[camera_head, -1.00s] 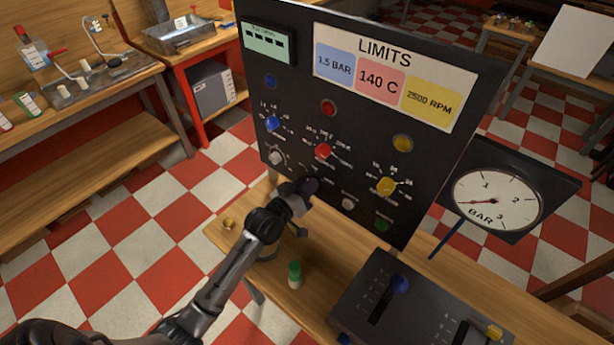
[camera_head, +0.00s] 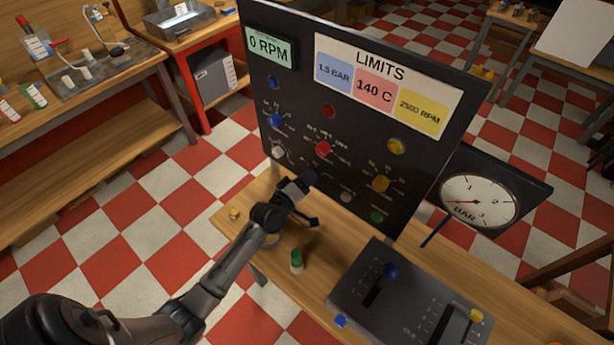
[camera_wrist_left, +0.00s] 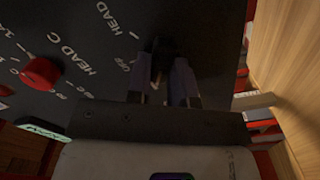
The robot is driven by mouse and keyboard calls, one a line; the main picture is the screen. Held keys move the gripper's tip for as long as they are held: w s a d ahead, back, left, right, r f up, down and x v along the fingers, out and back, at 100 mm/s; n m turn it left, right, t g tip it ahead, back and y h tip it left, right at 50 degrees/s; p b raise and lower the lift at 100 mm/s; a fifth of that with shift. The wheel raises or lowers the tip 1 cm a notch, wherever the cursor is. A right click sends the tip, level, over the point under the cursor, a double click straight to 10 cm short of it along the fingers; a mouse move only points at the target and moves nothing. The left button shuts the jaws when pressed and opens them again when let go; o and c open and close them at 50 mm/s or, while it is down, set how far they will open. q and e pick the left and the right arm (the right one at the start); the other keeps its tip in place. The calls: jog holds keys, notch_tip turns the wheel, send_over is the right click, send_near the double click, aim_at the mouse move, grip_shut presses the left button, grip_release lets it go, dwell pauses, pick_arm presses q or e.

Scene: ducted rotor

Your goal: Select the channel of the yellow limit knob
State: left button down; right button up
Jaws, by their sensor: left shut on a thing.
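The yellow limit knob (camera_head: 380,183) is on the right of the black upright panel (camera_head: 300,100), below a yellow lamp (camera_head: 396,146). The red knob (camera_head: 323,149) is in the panel's middle and shows in the left wrist view (camera_wrist_left: 41,73). The blue knob (camera_head: 275,120) is at the left. My left gripper (camera_head: 303,183) is at the panel's lower part, below the red knob. In the left wrist view, its fingers (camera_wrist_left: 163,80) are shut on a dark selector knob (camera_wrist_left: 160,60) beside "OFF" and "HEAD" labels. The display (camera_head: 268,47) reads "0 RPM". My right gripper is out of view.
A dark slider box (camera_head: 405,300) stands on the bench in front. A BAR gauge (camera_head: 480,200) stands at right. A green-topped object (camera_head: 297,261) is near my left arm.

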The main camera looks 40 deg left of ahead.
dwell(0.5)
pick_arm(q)
jog(key=c, duration=1)
grip_release()
jog(key=s, duration=1.3)
jog(key=shift+s+d, duration=0.15)
jog(key=shift+s, duration=0.25)
